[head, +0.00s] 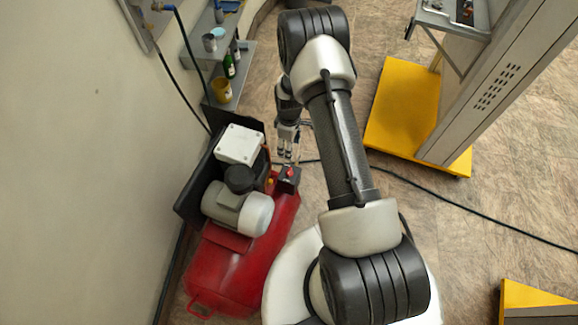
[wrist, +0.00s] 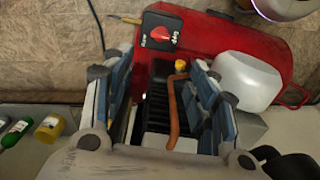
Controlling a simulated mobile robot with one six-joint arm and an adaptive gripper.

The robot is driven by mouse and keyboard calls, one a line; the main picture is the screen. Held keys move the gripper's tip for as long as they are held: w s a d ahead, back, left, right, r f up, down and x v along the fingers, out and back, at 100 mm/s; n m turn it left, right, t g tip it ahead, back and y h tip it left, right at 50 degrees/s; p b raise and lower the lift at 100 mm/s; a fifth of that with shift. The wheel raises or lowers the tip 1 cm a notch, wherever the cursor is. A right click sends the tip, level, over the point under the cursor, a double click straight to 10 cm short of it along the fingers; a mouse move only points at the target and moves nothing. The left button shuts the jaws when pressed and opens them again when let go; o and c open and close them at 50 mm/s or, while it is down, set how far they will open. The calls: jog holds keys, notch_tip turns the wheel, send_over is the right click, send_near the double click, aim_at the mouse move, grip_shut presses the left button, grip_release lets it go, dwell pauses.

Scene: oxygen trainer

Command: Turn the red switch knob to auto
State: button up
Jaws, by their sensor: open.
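The red switch knob (wrist: 159,34) sits on a small black switch box (wrist: 172,19) with white lettering too small to read surely.
The red compressor tank (head: 228,262) carries a grey motor (head: 238,209) and a white box (head: 239,145). A brown pipe (wrist: 173,110) and yellow cap (wrist: 181,66) show between my fingers. Shelves (head: 232,110) with bottles stand behind. A black cable (head: 430,197) crosses the floor.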

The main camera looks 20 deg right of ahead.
aim_at(289, 171)
notch_tip(289, 171, down, 17)
jog(key=b, duration=0.3)
jog(key=shift+f, duration=0.15)
jog(key=c, duration=1.1)
jog(key=shift+o, duration=0.2)
